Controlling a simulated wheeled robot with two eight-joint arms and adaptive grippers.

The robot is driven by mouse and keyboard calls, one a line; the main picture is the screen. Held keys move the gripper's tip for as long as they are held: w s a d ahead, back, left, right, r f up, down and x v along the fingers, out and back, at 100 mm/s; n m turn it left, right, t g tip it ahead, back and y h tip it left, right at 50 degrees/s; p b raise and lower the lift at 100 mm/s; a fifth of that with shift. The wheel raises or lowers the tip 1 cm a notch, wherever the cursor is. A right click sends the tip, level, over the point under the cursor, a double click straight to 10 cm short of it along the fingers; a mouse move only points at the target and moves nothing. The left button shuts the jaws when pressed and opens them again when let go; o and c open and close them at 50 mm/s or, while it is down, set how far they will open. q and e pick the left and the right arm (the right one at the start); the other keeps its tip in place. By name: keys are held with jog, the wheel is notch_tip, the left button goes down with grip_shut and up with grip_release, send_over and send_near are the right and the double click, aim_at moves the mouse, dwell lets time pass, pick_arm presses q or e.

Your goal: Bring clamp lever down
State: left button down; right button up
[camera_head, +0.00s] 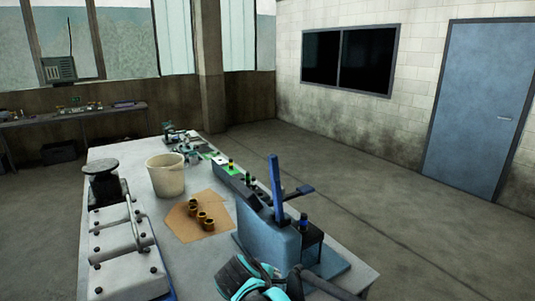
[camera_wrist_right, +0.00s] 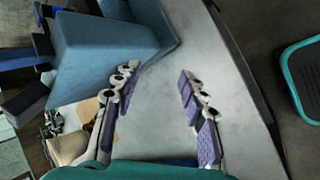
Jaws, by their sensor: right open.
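The clamp lever (camera_head: 275,186) is a flat blue bar standing nearly upright on the blue clamp fixture (camera_head: 266,240) at the near right of the bench. A dark handle (camera_head: 299,192) sticks out to the right beside it. In the right wrist view, the blue body of the fixture (camera_wrist_right: 103,45) fills the upper left. My right gripper (camera_wrist_right: 157,75) is open and empty, its purple-padded fingers apart over the bare bench top beside the fixture. In the head view, my teal and dark right wrist covers the fixture's near lower side. My left gripper is not in view.
The bench (camera_head: 355,287) also bears a cream bucket (camera_head: 166,176), brass bushings (camera_head: 201,216) on brown card, and a grey engine cover (camera_head: 122,245) at left. Small parts lie at the far end. The floor right of the bench is clear.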

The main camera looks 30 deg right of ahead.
jog(key=w+d+r+n+g+h+p, duration=0.1)
jog(key=w+d+r+n+h+p, duration=0.15)
jog(key=w+r+p, duration=0.45)
jog(key=w+d+r+n+g+h+p, duration=0.1)
jog(key=w+d+r+n+h+p, duration=0.2)
jog(key=r, duration=0.6)
jog(key=n+g+h+p, duration=0.1)
jog(key=n+h+p, duration=0.3)
jog(key=h+p, duration=0.3)
send_near(270, 166)
jog(key=d, duration=0.4)
jog(key=shift+y, duration=0.45)
jog(key=d, duration=0.5)
jog(key=w+d, duration=0.1)
jog(key=d, duration=0.1)
jog(key=shift+d+r+p, duration=0.15)
jog(key=shift+r+p, duration=0.25)
grip_shut()
